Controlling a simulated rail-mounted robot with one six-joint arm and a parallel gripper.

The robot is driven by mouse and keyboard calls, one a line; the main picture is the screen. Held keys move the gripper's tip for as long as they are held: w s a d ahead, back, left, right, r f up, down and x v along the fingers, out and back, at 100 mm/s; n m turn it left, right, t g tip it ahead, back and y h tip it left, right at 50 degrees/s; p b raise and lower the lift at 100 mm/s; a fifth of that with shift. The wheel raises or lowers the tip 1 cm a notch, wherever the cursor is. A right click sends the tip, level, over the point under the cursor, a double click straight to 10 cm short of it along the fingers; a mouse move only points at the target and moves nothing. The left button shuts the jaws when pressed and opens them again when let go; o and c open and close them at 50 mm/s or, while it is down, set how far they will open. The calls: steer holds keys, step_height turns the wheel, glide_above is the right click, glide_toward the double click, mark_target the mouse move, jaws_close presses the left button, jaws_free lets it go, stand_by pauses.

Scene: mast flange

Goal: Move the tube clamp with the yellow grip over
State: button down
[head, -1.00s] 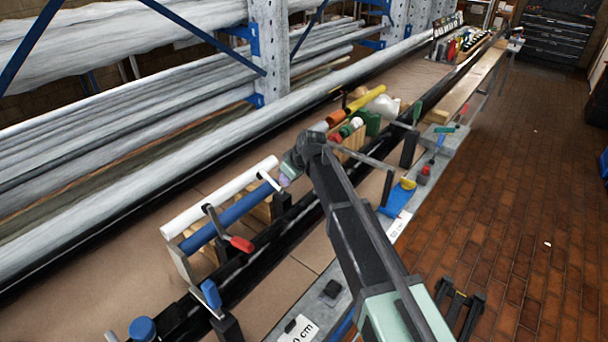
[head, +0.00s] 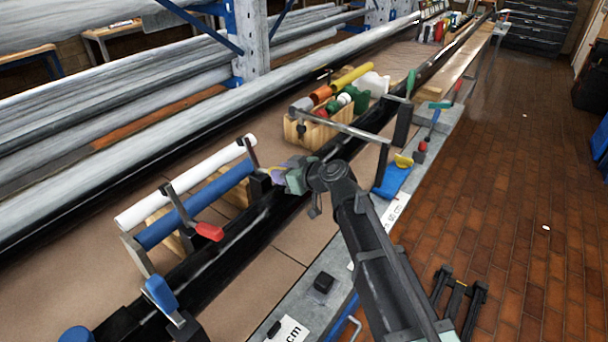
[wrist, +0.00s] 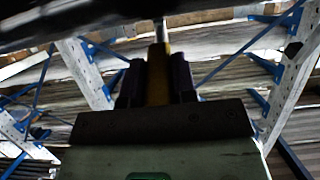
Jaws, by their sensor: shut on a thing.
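My gripper (head: 277,175) is at the right end of the white and blue tubes in the head view. Its purple jaws also show in the wrist view (wrist: 158,82), shut on the yellow grip (wrist: 158,78) of the tube clamp. A bright metal rod runs up from the grip in the wrist view. In the head view the grip is mostly hidden by the jaws. A dark clamp bar (head: 252,153) stands beside the jaws, against the tube ends. I cannot tell whether the clamp still touches the tubes.
A red-gripped clamp (head: 208,231) sits across the white tube (head: 190,180) and blue tube (head: 200,205). A blue-gripped clamp (head: 160,293) is nearer. A wooden block (head: 308,133) with coloured tubes stands farther along.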

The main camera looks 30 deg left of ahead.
steer(key=shift+f, duration=0.1)
stand_by(0.4)
steer(key=c, duration=0.9)
jaws_free()
steer(key=p+v, duration=0.3)
steer(key=v, duration=0.8)
steer(key=shift+f, duration=0.1)
